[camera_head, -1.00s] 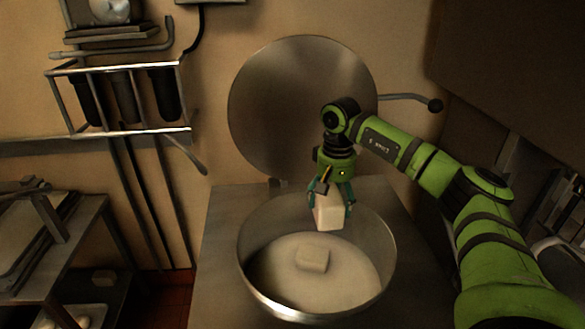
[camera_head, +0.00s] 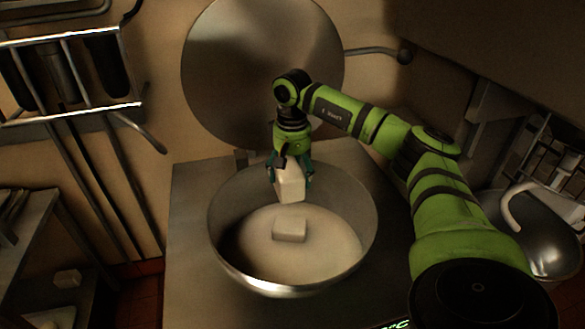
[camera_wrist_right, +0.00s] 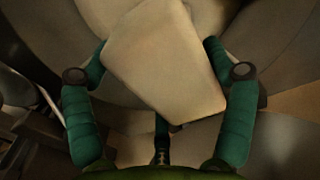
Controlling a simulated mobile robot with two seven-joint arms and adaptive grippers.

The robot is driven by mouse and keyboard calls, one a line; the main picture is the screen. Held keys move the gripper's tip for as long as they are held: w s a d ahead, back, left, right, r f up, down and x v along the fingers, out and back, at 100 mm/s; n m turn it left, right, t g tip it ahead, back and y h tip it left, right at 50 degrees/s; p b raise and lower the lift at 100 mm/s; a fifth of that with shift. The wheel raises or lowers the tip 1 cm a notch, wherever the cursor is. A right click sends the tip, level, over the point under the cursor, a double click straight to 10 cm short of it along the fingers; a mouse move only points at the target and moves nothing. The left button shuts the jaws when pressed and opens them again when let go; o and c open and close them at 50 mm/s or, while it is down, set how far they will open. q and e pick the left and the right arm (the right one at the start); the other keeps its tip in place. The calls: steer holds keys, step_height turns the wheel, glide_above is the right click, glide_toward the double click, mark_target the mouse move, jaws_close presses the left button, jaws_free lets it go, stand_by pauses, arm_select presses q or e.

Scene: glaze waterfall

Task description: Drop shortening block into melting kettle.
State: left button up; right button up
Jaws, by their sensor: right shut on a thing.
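The melting kettle (camera_head: 225,262) is a wide round metal bowl in the lower middle of the head view, with pale contents inside. One pale shortening block (camera_head: 290,230) sits in it on the pale surface. My right gripper (camera_head: 291,182) is over the kettle, shut on another pale shortening block (camera_head: 291,188), held tilted above the kettle's contents. My left gripper is not in view.
The round metal lid (camera_head: 262,70) stands raised behind the kettle. The kettle rests on a metal counter (camera_head: 187,215). A metal mixing bowl (camera_head: 535,235) is at the right.

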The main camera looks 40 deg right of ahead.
steer(key=shift+s+r, duration=0.1)
steer(key=o, duration=1.4)
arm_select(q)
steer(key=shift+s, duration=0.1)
arm_select(e)
step_height(320, 180, up, 12)
steer(key=shift+r, duration=0.1)
